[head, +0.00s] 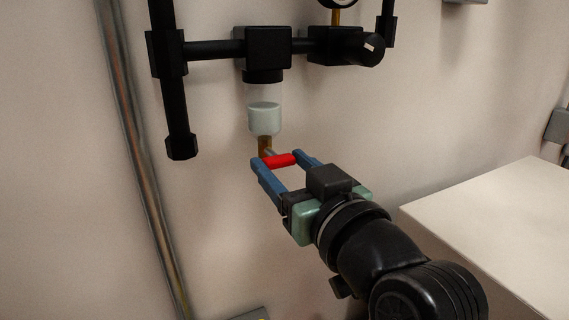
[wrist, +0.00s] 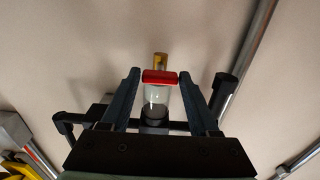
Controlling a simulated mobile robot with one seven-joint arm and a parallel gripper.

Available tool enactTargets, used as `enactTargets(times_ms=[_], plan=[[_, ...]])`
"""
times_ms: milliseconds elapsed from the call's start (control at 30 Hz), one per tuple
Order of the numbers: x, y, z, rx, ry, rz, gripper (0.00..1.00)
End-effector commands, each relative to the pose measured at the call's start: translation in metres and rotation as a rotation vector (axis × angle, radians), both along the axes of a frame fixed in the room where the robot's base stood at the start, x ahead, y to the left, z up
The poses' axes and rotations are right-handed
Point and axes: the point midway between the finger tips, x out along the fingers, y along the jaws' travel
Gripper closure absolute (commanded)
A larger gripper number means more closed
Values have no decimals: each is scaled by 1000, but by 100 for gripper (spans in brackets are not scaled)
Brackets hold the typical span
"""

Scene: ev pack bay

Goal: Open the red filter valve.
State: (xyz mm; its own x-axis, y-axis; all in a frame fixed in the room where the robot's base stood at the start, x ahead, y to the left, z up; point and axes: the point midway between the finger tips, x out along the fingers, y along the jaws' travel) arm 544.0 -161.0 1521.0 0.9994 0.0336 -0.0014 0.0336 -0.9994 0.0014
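The red filter valve handle (head: 279,161) is a short red bar on a brass drain fitting (head: 264,145) below the clear filter bowl (head: 264,108). In the wrist view the red handle (wrist: 160,76) lies crosswise in front of the bowl (wrist: 157,97). My gripper (head: 276,158) is open, with its two blue fingers on either side of the handle. In the wrist view a small gap shows between each fingertip and the handle's ends, so my gripper (wrist: 160,73) does not grip it. Whether a finger touches it in depth I cannot tell.
Black pipework (head: 210,48) with a black block and a round knob (head: 370,48) runs above the bowl. A metal conduit (head: 145,165) runs down the wall at left. A white-topped surface (head: 500,225) stands at right. The wall below the valve is mostly clear.

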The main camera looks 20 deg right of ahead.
Motion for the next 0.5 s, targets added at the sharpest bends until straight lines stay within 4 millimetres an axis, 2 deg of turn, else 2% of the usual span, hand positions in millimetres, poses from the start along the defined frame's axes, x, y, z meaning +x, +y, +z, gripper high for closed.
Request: enactTargets(times_ms=[33, 300, 500], plan=[[0, 0, 0, 0, 0, 0, 49], [0, 0, 0, 0, 0, 0, 98], [0, 0, 0, -10, -1, 0, 100]])
